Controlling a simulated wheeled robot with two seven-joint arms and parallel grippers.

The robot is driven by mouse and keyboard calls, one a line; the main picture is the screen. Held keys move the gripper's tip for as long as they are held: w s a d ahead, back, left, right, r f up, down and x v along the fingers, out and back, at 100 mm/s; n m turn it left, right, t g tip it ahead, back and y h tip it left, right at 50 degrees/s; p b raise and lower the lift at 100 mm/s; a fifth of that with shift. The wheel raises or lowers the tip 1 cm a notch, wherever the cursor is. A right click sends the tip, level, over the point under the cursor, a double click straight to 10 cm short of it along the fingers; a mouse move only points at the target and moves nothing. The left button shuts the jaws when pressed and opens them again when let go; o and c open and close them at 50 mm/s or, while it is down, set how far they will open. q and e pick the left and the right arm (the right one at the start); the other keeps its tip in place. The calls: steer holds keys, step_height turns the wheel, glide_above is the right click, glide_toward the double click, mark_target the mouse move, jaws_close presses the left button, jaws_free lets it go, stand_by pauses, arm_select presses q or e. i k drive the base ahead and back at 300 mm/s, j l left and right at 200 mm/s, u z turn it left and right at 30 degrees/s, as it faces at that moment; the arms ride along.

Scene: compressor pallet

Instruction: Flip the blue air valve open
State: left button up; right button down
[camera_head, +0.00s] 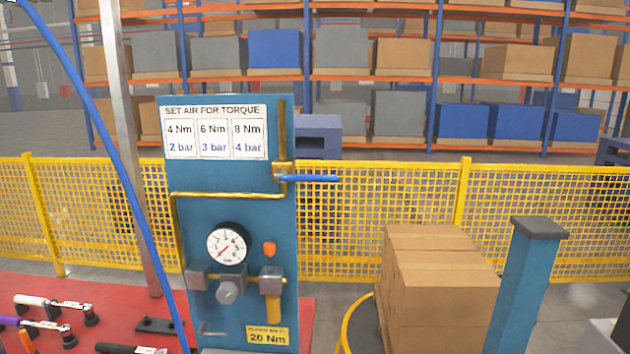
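The blue air valve handle (312,178) sticks out horizontally to the right from a brass valve body (283,172) on the upright blue panel (228,275). The handle lies across the vertical brass pipe (283,125) that runs up from the valve. A second brass pipe (225,194) runs from below the valve to the panel's left side. A round white gauge (228,244) with a red needle sits below, above a grey knob (227,292). Neither of my grippers shows in this view.
A red bench top (60,285) with several tools lies at the lower left. A blue hose (103,145) hangs across the left side. Stacked cardboard boxes (440,290) and a blue post (525,285) stand at right. A yellow mesh fence (385,215) runs behind.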

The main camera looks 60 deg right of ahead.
mark_target(281, 176)
steer(key=z, duration=2.05)
steer(key=i+z, duration=0.25)
